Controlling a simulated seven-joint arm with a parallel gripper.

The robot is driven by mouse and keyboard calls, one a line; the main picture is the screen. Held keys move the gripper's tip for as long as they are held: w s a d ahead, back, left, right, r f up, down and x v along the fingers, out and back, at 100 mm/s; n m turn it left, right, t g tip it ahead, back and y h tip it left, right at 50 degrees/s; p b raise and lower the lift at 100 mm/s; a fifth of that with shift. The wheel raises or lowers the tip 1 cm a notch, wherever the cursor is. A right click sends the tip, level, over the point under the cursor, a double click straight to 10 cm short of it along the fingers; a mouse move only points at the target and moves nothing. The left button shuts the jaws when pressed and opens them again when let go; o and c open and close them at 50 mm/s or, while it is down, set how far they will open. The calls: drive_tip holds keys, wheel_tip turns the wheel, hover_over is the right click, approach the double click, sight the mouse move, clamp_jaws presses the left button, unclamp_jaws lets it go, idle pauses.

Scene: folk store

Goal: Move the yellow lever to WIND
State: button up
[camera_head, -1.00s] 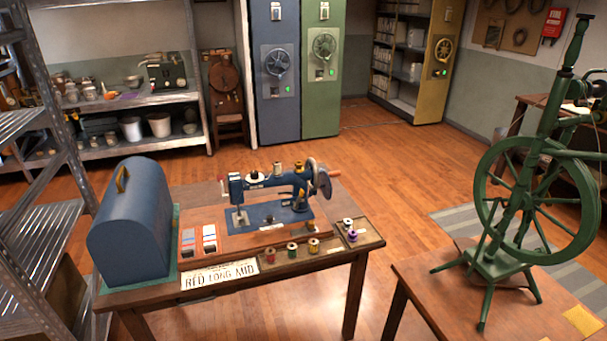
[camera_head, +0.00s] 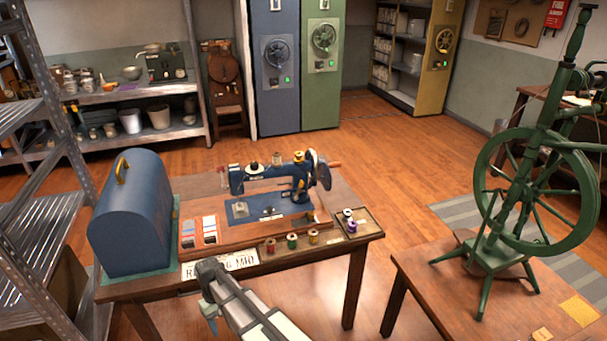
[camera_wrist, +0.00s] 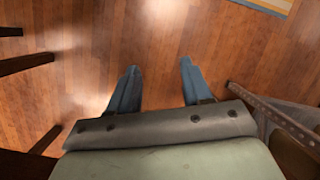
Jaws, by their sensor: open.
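A blue sewing machine (camera_head: 270,175) stands on a wooden base on the table, with a handwheel (camera_head: 319,172) and a reddish-brown crank grip at its right end. I cannot make out a yellow lever or a WIND label for certain; a small yellow-orange part (camera_head: 299,182) shows on the machine's right column. My gripper (camera_wrist: 159,67) is open and empty in the wrist view, its two blue fingers apart above the wooden floor. In the head view my arm reaches in at the bottom, before the table's front edge; its fingers are mostly hidden and clear of the machine.
A blue domed case (camera_head: 133,225) stands at the table's left. A spool tray (camera_head: 343,241) lies along the front right, with several spools. A name plate (camera_head: 240,262) is partly covered by my arm. A green spinning wheel (camera_head: 535,190) stands right; metal shelving is at left.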

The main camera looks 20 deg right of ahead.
drive_tip(key=w+a+r+n+t, duration=0.1)
drive_tip(key=w+a+r, duration=0.6)
drive_tip(key=a+r, duration=0.45)
drive_tip(key=w+v, duration=0.1)
drive_tip(key=v, duration=0.5)
wheel_tip(320, 180, up, 20)
drive_tip(key=m+t, duration=0.4)
drive_tip(key=m, duration=0.2)
hover_over(301, 184)
drive_tip(key=s, duration=0.2)
drive_tip(key=shift+w+d+f, duration=0.1)
drive_tip(key=shift+w+f, duration=0.15)
drive_tip(key=shift+f, duration=1.15)
drive_tip(key=shift+w+f, duration=0.25)
drive_tip(key=shift+f, duration=1.15)
drive_tip(key=shift+w+d+f, duration=0.1)
drive_tip(key=shift+w+f, duration=0.15)
drive_tip(key=shift+f, duration=1.2)
drive_tip(key=shift+f, duration=0.35)
drive_tip(key=shift+a, duration=0.2)
